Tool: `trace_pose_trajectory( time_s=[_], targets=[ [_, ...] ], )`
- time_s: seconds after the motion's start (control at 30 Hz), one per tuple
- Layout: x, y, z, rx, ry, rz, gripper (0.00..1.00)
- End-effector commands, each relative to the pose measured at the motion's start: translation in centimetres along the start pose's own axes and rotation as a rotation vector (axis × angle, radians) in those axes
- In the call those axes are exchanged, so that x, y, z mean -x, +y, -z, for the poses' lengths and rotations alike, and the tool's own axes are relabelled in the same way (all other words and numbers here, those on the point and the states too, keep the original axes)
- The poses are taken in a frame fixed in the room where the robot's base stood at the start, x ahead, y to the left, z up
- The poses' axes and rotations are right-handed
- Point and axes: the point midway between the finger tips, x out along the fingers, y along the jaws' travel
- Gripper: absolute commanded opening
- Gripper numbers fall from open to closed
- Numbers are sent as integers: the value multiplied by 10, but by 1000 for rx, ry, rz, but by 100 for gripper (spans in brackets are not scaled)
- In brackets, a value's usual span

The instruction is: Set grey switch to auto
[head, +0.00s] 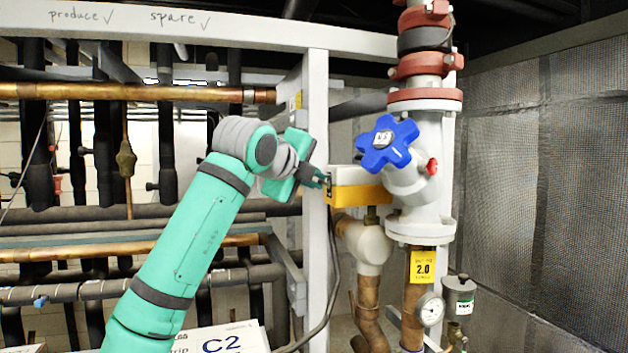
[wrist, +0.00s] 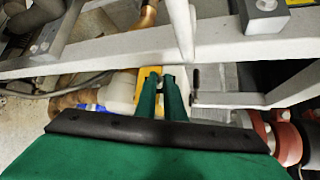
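A white and yellow box (head: 357,188), apparently an actuator, sits beside the blue star-shaped handwheel (head: 387,143) on the white vertical pipe. My gripper (head: 322,180) is at the left end of this box, with its fingers pointing at it. In the wrist view, the two green fingers (wrist: 160,76) reach over the yellow part of the box (wrist: 142,76), with a narrow gap between them. A small dark lever-like part (wrist: 195,78) shows just right of the fingers. I cannot tell whether it is the grey switch. The switch and its setting are not readable; the fingers may hide it.
A white frame post (head: 316,200) stands close behind my gripper. A red knob (head: 432,166) is on the valve body. Below are a yellow 2.0 tag (head: 422,266) and a gauge (head: 430,310). Copper and black pipes fill the left. A mesh wall (head: 545,180) is at right.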

Motion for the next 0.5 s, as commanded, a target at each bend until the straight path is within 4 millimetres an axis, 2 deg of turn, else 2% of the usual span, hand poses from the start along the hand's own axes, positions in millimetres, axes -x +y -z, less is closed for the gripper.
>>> trace_pose_trajectory(
  time_s=[0.27, 0.5],
  targets=[
    [-1, 5, -1, 45, 1, 42, 0],
    [-2, 13, 1, 160, 3, 155, 0]
  ],
)
